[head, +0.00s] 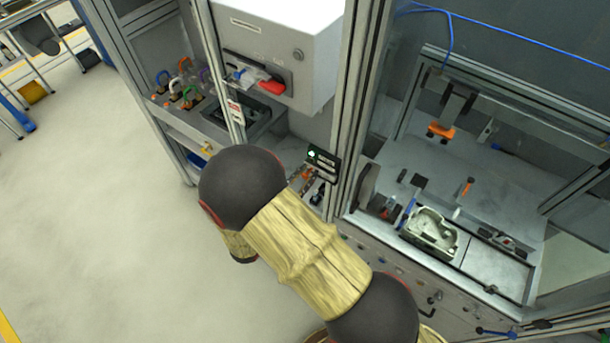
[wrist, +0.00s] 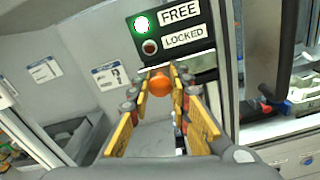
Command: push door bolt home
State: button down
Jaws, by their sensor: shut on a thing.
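The door bolt shows as a round orange knob (wrist: 159,84) just below a black sign in the wrist view. My gripper (wrist: 161,88) has its two yellow-padded fingers on either side of the knob, shut on it at the fingertips. The sign (wrist: 170,33) reads FREE above and LOCKED below. The FREE lamp is lit and the LOCKED lamp is dark red. The sign (head: 322,161) also shows in the head view on the cabinet post, with the FREE lamp green. There my arm hides most of the gripper and the bolt; the bolt's shaft cannot be made out.
A metal frame post (head: 352,110) stands beside the sign. To the right, a glazed bay holds a metal casting (head: 430,232). The floor at left is clear.

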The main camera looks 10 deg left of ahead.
aim_at(324, 175)
dwell(0.3)
jog(key=shift+s+d, duration=0.3)
jog(key=shift+d, duration=0.35)
jog(key=shift+s+d, duration=0.25)
jog(key=shift+d, duration=0.45)
jog(key=shift+s+d, duration=0.3)
jog(key=shift+d, duration=0.35)
jog(key=c, duration=1.7)
grip_release()
jog(key=shift+d, duration=0.15)
jog(key=shift+o, duration=0.4)
jog(key=shift+s+a, duration=0.25)
jog(key=v, duration=1.1)
jog(key=shift+s, duration=0.25)
jog(key=shift+f, duration=0.15)
